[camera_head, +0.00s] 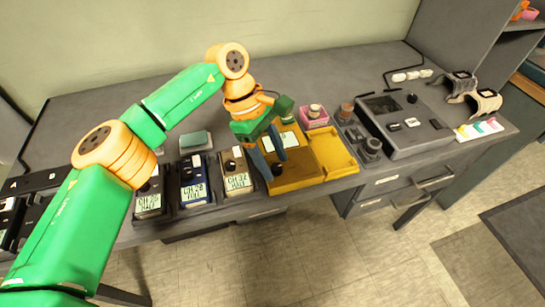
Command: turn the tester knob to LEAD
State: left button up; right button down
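A yellow case (300,177) lies open near the front edge of the bench, its lid folded out to the right; I take it for the tester. It has a pale display panel (289,139) and a dark round knob (277,169) near its front left. My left gripper (275,166) points down over the left part of the case. Its two blue-grey fingers are apart, with the knob close to their tips; I cannot tell whether they touch it. The gripper hides part of the case. The LEAD marking is too small to read. My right gripper is not in view.
Several handheld meters with displays, such as one beige-grey meter (236,173), stand in a row left of the case. A pink basket (314,118) is behind it. A grey console (408,124) stands to the right. The bench (330,75) behind is mostly clear.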

pick_arm(q)
jog(key=shift+r, duration=0.1)
jog(key=v, duration=0.7)
jog(key=shift+p, duration=0.3)
